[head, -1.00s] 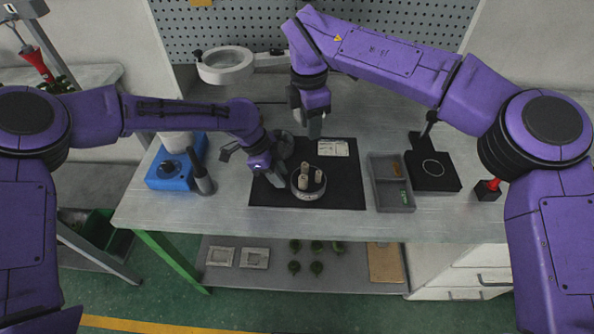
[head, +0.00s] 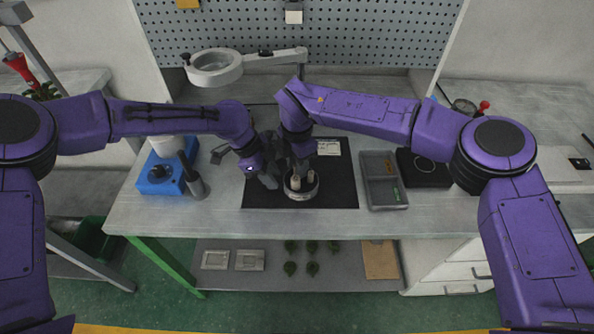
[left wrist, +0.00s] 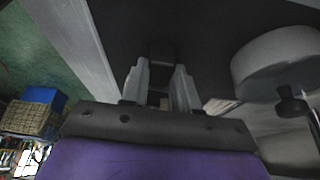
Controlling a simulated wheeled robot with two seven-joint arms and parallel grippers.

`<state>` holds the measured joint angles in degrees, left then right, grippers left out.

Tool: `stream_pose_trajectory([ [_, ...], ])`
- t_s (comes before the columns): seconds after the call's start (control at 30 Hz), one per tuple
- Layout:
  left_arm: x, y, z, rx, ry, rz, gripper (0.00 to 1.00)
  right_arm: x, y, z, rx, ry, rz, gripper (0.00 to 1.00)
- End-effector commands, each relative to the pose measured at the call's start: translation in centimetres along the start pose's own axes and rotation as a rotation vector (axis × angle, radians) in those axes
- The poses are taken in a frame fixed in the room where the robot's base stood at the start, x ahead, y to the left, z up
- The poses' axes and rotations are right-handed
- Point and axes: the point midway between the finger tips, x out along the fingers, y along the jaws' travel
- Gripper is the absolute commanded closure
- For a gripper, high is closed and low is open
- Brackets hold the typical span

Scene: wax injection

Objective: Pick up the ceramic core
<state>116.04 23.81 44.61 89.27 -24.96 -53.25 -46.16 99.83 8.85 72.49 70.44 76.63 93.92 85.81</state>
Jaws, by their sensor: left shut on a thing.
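Small beige upright pieces, the ceramic core (head: 296,184) probably among them, stand on a round pale dish (head: 301,195) on the black mat (head: 335,190). My right gripper (head: 301,166) is lowered over the dish, right at the pieces, and partly hides them; its jaw gap cannot be made out. My left gripper (head: 271,182) is just left of the dish. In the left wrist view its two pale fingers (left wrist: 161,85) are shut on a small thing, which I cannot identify.
A grey divided tray (head: 383,182) and a black block (head: 423,170) stand right of the mat. A blue device (head: 160,178) and a dark holder (head: 195,182) stand at left. A ring magnifier (head: 214,68) hangs at the back. The mat's front right is clear.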

Motion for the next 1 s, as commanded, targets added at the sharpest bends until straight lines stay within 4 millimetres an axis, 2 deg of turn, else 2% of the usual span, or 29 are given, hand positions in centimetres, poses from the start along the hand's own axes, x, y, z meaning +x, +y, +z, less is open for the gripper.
stream_pose_trajectory([
  [0.1, 0.0, 0.0, -0.1, -0.001, 0.002, -0.002, 1.00, -0.1, 0.0, 0.0, 0.000, 0.000, 0.001, 0.67],
  [0.17, 0.0, -0.1, -0.1, -0.001, 0.002, -0.002, 1.00, -0.1, 0.0, 0.0, 0.000, 0.000, 0.001, 0.86],
  [0.2, 0.0, -0.1, -0.1, -0.001, 0.002, -0.002, 1.00, -0.1, 0.0, 0.0, 0.000, -0.001, 0.001, 0.99],
  [0.47, 0.0, -0.1, -0.1, -0.001, 0.002, -0.002, 1.00, -0.1, 0.0, 0.0, 0.000, -0.001, 0.001, 1.00],
  [0.57, -0.1, -0.1, -0.1, -0.001, 0.002, -0.002, 1.00, -0.8, 0.1, 0.0, 0.001, -0.001, 0.003, 1.00],
  [0.9, 0.0, -0.1, -0.1, -0.001, 0.002, -0.002, 1.00, -8.3, 0.1, 0.0, 0.000, -0.003, 0.004, 1.00],
  [1.0, -0.1, -0.1, -0.1, -0.001, 0.002, -0.002, 1.00, -9.6, 0.1, 0.0, 0.000, -0.002, 0.003, 1.00],
])
